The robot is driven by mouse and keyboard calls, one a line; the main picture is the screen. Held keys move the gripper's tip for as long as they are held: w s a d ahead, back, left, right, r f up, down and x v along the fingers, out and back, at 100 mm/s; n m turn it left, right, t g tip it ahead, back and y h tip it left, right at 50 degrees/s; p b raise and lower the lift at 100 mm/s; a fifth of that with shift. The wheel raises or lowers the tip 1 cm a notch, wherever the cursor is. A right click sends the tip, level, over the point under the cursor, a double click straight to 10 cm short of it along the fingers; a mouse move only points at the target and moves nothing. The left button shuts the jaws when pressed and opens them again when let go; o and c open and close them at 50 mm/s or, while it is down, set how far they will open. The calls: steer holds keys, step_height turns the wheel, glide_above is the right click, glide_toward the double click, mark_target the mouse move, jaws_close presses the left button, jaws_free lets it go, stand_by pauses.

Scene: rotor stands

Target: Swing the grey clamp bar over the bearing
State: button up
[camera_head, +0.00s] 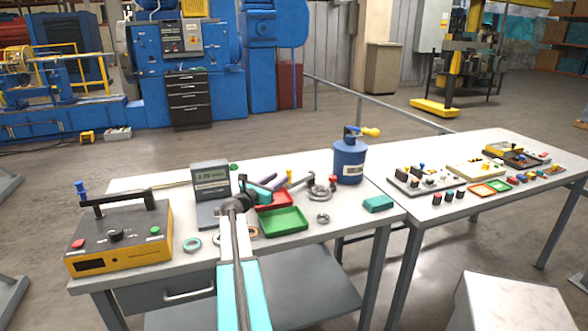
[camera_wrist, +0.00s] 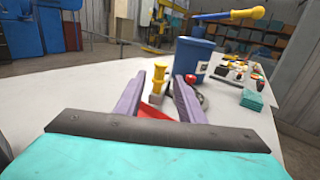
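My gripper (camera_wrist: 157,88) is open, its two purple fingers apart with nothing held between them. It also shows in the head view (camera_head: 276,181), above the table near the red tray. The bearing (camera_head: 321,192) is a grey metal ring to the right of the fingers; in the wrist view it is partly hidden behind the right finger. A short grey bar (camera_head: 302,180), which looks like the clamp bar, lies beside the ring beside a yellow post (camera_head: 289,175). In the wrist view the yellow post (camera_wrist: 158,78) shows between and beyond the fingers. A red knob (camera_wrist: 190,79) is near the right finger.
A blue drum (camera_head: 349,162) with a yellow-handled tool on top stands behind the bearing. A green tray (camera_head: 283,222), a red tray (camera_head: 274,201), a small loose ring (camera_head: 323,218) and a teal block (camera_head: 378,203) lie nearby. A grey display (camera_head: 210,180) stands at left.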

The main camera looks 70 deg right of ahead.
steer(key=p, duration=0.3)
glide_above(295, 179)
steer(key=shift+w+a, duration=0.1)
steer(key=shift+w, duration=0.1)
stand_by(0.3)
jaws_close()
steer(key=shift+r, duration=0.15)
steer(key=shift+s+b, duration=0.1)
steer(key=shift+b, duration=0.2)
